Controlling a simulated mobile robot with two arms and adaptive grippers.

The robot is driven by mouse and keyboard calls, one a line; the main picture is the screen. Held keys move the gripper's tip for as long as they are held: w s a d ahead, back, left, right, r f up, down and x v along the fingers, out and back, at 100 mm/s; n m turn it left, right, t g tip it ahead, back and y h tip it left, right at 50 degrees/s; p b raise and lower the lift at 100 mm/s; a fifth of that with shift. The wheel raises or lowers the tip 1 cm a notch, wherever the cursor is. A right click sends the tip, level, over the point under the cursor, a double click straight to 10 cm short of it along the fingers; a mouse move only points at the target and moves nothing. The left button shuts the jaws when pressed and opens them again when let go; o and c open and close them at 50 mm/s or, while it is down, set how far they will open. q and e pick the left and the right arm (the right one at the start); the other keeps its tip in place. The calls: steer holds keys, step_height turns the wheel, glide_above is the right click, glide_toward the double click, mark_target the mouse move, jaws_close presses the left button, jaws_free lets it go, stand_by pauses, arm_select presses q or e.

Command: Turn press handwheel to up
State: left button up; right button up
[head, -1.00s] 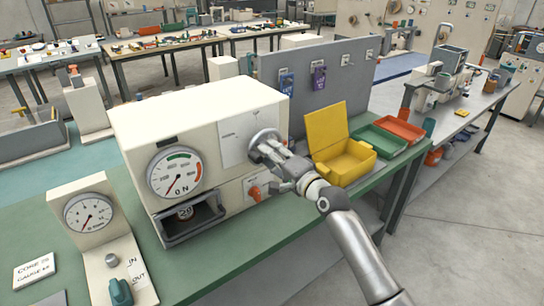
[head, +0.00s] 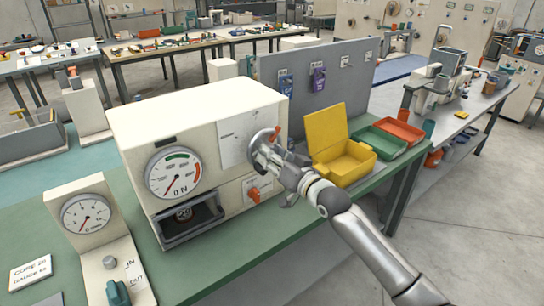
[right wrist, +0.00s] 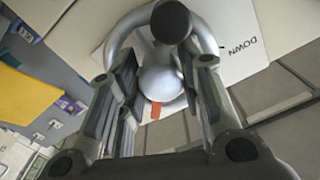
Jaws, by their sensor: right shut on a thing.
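The press (head: 200,130) is a cream box on the green bench. Its grey handwheel (head: 259,139) sits at the right of its front. An orange mark (head: 277,133) shows at the wheel's upper right. My right gripper (head: 271,158) is shut on the handwheel and hides part of it. In the right wrist view the fingers (right wrist: 166,66) straddle the silver handwheel (right wrist: 119,36), with its round hub between them and a dark round knob above. The word DOWN shows on the label (right wrist: 240,47) beside the wheel. My left gripper is not in view.
Yellow (head: 343,165), green (head: 376,142) and red bins (head: 399,130) stand just right of my gripper. A gauge stand (head: 93,240) is at the left. A grey panel (head: 330,70) rises behind.

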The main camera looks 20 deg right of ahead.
steer(key=shift+d+f+n+p, duration=0.1)
steer(key=shift+n+p, duration=0.1)
steer(key=shift+n, duration=1.75)
steer(key=shift+d+f+n+p, duration=0.1)
steer(key=shift+n+p, duration=0.05)
steer(key=shift+n, duration=2.1)
steer(key=o, duration=1)
steer(key=shift+r, duration=0.1)
steer(key=v, duration=1.2)
